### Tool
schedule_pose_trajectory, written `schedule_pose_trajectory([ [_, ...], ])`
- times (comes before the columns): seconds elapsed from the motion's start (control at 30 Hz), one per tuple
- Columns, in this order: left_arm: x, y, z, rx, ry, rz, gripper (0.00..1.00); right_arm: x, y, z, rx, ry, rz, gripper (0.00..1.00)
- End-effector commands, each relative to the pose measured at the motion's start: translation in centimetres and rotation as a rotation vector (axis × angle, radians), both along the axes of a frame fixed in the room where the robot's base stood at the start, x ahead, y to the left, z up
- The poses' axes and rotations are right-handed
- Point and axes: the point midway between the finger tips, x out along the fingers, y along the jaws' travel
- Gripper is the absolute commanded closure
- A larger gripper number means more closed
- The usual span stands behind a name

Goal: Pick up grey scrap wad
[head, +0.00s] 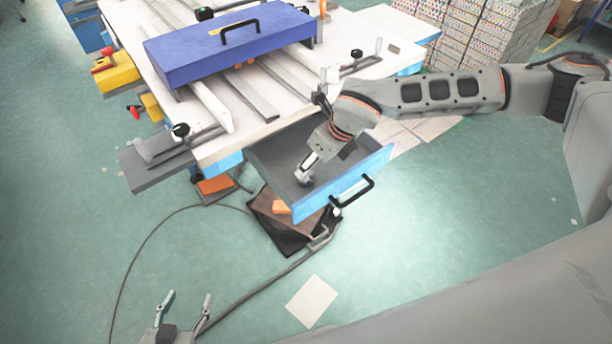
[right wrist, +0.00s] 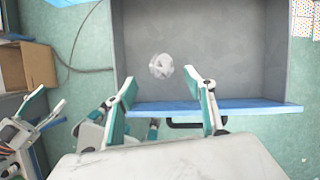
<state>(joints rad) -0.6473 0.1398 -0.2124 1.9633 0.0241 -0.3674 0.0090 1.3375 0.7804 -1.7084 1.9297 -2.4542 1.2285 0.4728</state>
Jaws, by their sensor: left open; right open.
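The grey scrap wad (right wrist: 161,66) is a small, pale, crumpled lump on the floor of the open drawer (right wrist: 240,45) in the right wrist view. In the head view I cannot make it out apart from my right gripper (head: 305,174), which reaches down into the drawer (head: 272,155). In the right wrist view the two fingers of my right gripper (right wrist: 167,92) are spread apart and empty, with the wad just beyond the tips, between their lines. My left gripper (head: 189,302) is open and empty, low over the floor at the bottom left of the head view.
The drawer's blue front (head: 345,187) has a black handle (head: 353,191). The white worktable (head: 225,148) carries a blue case (head: 230,47) and metal rails. Below the drawer is a pedal (head: 290,222) with a cable. A paper sheet (head: 311,301) lies on otherwise open floor.

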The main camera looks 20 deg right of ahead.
Motion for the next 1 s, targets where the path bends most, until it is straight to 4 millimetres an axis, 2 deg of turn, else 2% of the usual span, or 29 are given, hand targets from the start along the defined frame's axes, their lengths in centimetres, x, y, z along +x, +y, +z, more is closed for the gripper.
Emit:
schedule_pose_trajectory([
  [0.1, 0.0, 0.0, -0.1, 0.001, 0.002, 0.0, 0.46, 0.7, -0.9, -0.6, -0.026, -0.008, -0.016, 0.46],
  [0.37, -0.1, 0.0, 0.1, 0.001, 0.004, 0.0, 0.46, 1.3, -0.1, -3.0, -0.024, -0.008, -0.013, 0.46],
  [0.7, -0.1, 0.0, 0.5, 0.001, 0.003, 0.0, 0.46, 2.2, 1.0, -7.0, -0.023, -0.007, -0.014, 0.46],
  [0.97, -0.1, 0.0, 0.6, 0.001, 0.002, 0.0, 0.46, 2.3, 1.1, -7.3, -0.021, -0.009, -0.013, 0.46],
  [1.0, -0.1, 0.0, 0.6, 0.001, 0.002, 0.0, 0.46, 2.3, 1.1, -7.3, -0.021, -0.009, -0.013, 0.52],
])
